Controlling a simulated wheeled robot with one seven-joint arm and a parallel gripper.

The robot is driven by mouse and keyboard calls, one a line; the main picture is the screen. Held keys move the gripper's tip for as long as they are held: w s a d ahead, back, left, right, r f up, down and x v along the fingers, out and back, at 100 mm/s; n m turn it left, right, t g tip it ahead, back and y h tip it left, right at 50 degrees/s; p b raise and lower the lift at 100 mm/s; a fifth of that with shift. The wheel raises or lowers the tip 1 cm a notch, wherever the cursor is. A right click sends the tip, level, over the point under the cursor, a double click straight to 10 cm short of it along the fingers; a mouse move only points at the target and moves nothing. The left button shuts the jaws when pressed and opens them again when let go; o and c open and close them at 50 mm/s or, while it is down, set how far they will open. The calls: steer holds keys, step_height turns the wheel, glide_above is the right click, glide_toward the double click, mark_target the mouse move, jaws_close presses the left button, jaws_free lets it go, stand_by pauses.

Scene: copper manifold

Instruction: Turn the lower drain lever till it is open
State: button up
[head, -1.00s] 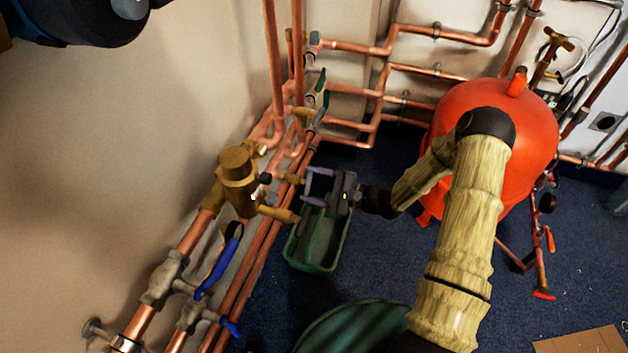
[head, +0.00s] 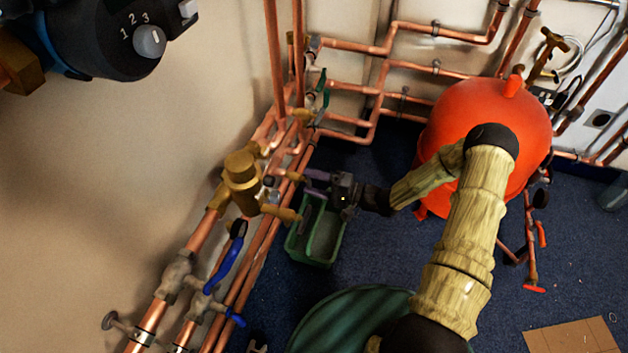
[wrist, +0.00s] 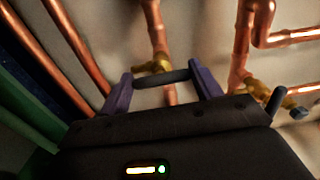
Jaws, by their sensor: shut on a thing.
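My gripper (head: 309,185), with purple fingers, is low beside the copper pipes in the head view. In the wrist view my gripper (wrist: 163,88) has its two fingers at the ends of a dark grey lever (wrist: 163,77) and is shut on it. The lever sits in front of a small brass valve (wrist: 152,67) on a copper pipe. It lies across the picture, slightly tilted. A second brass valve (wrist: 257,87) with a grey lever (wrist: 277,104) is to the right, apart from the fingers. In the head view the held lever is too small to make out.
A green trough (head: 318,242) stands on the blue carpet below my gripper. A large brass fitting (head: 241,180) and blue-handled valves (head: 226,265) are to the left. An orange tank (head: 480,120) stands behind my arm. A dark green round container (head: 340,322) is at the front.

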steer(key=shift+a, duration=0.15)
steer(key=o, duration=1)
steer(key=shift+d, duration=0.2)
steer(key=p+v, duration=0.5)
steer(key=v, duration=1.2)
